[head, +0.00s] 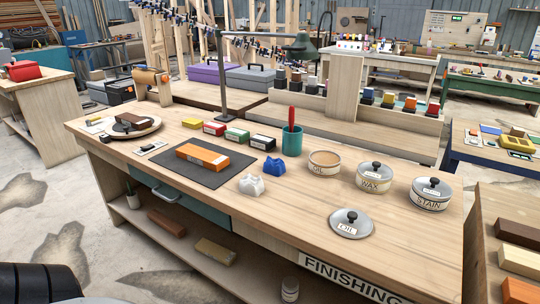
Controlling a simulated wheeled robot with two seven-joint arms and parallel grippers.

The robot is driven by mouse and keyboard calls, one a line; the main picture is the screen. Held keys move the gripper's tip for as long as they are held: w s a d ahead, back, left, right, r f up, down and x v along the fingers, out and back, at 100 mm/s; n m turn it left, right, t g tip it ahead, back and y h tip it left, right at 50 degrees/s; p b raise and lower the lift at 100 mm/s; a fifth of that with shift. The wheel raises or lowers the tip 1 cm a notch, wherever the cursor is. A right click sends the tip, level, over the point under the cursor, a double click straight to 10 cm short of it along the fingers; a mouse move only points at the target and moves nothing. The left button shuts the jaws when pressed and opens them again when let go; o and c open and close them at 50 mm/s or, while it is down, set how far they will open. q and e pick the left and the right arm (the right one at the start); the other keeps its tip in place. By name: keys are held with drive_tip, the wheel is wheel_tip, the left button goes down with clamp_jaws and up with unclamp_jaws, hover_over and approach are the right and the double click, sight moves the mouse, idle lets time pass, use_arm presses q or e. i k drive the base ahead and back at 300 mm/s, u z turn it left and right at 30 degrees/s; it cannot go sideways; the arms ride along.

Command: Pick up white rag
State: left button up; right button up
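A crumpled white rag (252,185) lies on the wooden workbench (300,219), in front of a crumpled blue rag (274,167) and just right of the dark mat (207,178). Nothing touches the white rag. Neither of my grippers shows in the head view. A dark rounded shape at the bottom left corner looks like part of my own body.
An orange block (202,157) lies on the mat. Behind the rags stand a teal cup (292,142) with a red-handled tool and a lamp post (223,80). Right are an open tin (324,162), wax tin (374,178), stain tin (430,193) and loose lid (351,223).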

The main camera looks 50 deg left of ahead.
sight(249, 184)
drive_tip(key=k, duration=0.45)
drive_tip(key=u, duration=0.85)
drive_tip(key=i, duration=0.45)
drive_tip(key=u, duration=0.6)
